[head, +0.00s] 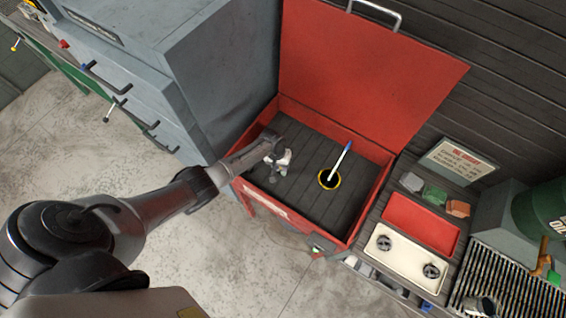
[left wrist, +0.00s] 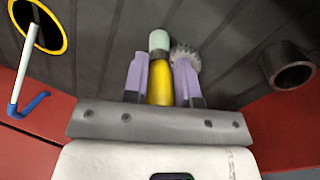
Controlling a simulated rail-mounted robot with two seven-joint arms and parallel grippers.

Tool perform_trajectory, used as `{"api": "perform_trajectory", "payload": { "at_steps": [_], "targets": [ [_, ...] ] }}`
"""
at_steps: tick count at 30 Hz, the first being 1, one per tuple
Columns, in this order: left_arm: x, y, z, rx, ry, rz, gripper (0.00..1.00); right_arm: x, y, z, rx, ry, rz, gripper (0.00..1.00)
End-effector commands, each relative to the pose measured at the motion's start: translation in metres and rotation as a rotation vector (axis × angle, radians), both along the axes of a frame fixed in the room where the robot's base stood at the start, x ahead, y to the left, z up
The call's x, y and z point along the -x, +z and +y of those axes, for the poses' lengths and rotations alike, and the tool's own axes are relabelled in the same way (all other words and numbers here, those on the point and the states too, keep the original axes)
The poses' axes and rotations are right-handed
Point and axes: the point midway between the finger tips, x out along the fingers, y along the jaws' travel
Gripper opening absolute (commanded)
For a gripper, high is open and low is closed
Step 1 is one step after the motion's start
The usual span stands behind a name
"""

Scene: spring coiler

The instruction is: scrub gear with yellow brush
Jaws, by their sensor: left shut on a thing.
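My left gripper (head: 279,157) reaches into the open red wash bin. In the left wrist view its two pale purple fingers (left wrist: 160,64) are shut on the yellow brush (left wrist: 159,84), which has a pale green end pointing away from the wrist. A grey toothed gear (left wrist: 185,54) shows just beyond the right finger, close beside the brush end. I cannot tell whether brush and gear touch. In the head view the gripper largely hides the brush, and the gear is hard to make out. My right gripper is not in view.
The red bin (head: 382,192) has its lid (head: 365,70) raised. A yellow-rimmed hole (head: 322,183) in its dark slatted floor holds a white stick with a blue end (head: 341,160). A dark pipe end (left wrist: 290,70) stands right of the gear.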

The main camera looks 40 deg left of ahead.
Motion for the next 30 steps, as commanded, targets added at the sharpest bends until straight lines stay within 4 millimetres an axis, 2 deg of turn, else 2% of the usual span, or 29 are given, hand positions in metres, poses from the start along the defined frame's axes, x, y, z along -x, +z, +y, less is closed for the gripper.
{"api": "perform_trajectory", "payload": {
  "at_steps": [6, 30],
  "targets": [
    [0.001, -0.001, 0.005, 0.001, 0.001, -0.001, 0.02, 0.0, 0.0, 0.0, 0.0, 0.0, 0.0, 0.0],
    [-0.004, -0.004, -0.025, 0.001, 0.001, 0.0, 0.02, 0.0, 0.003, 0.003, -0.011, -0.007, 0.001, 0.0]
  ]
}}
